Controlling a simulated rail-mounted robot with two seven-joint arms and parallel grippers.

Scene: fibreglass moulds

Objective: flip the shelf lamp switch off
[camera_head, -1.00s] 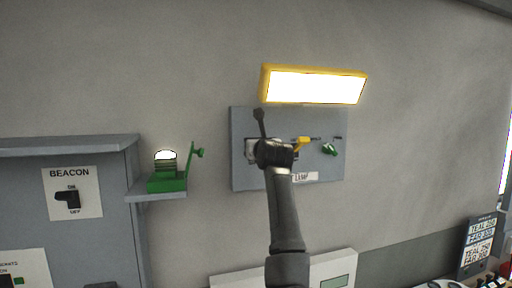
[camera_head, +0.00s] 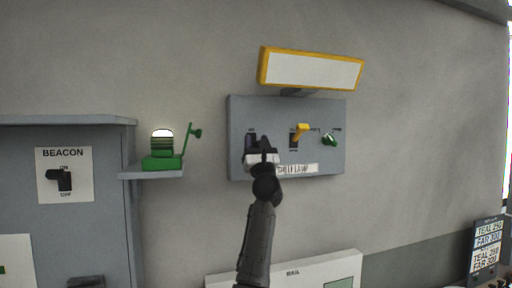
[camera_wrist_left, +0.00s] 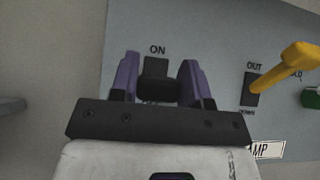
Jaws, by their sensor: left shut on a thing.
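The shelf lamp (camera_head: 312,70) is a yellow-framed panel above a grey switch board (camera_head: 318,112); its panel is unlit. My left gripper (camera_head: 262,153) is at the left part of the board and mostly covers the switch there in the head view. In the left wrist view, the black lamp switch (camera_wrist_left: 155,70) is between the purple fingers of my left gripper (camera_wrist_left: 159,80), below the word ON. The gripper is shut on this switch, and the lower end of the lever is partly hidden. My right gripper is in neither view.
Right of the switch are a yellow lever (camera_head: 301,131) and a green knob (camera_head: 329,139). A white box (camera_head: 268,281) is below.

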